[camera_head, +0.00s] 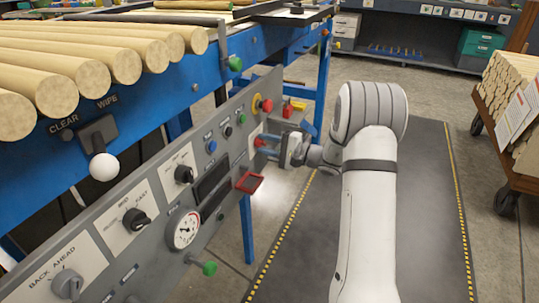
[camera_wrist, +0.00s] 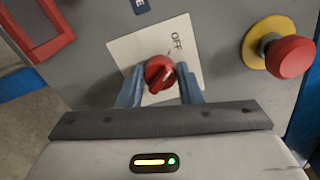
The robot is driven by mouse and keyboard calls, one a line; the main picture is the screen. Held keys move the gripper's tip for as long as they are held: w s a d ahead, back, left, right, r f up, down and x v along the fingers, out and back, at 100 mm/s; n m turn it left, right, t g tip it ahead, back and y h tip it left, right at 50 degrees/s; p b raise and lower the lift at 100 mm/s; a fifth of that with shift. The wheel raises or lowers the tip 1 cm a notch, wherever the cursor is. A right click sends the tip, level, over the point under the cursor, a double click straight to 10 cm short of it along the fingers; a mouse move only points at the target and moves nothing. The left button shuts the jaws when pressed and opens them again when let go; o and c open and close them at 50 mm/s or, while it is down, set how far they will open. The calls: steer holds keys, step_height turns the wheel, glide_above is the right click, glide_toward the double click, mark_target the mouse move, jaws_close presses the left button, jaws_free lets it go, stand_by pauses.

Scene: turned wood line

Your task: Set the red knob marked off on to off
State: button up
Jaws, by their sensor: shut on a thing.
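The red knob (camera_wrist: 159,73) sits on a white plate (camera_wrist: 120,50) marked OFF on the grey panel. In the wrist view the OFF mark is above and a little right of the knob. A pale line on the knob slants up to the right; its exact setting is hard to tell. My gripper (camera_wrist: 160,88) is shut on the knob, with one blue-grey finger at each side. In the head view my gripper (camera_head: 268,146) reaches the panel from the right, at the red knob (camera_head: 260,141). Other marks on the plate are hidden or too small to read.
A red emergency button on a yellow ring (camera_head: 265,105) is close beside the knob. A red-framed part (camera_head: 250,182) juts from the panel nearby. A gauge (camera_head: 183,229) and black selector knobs lie farther along. A cart of wood (camera_head: 508,110) stands right; the floor mat is clear.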

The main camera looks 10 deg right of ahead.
steer(key=shift+a+f+n+b, duration=0.2)
steer(key=shift+n+b, duration=0.5)
steer(key=shift+b, duration=0.15)
steer(key=shift+s+r, duration=0.1)
steer(key=o, duration=0.7)
steer(key=shift+o, duration=1.4)
steer(key=shift+d, duration=0.1)
steer(key=shift+d, duration=0.1)
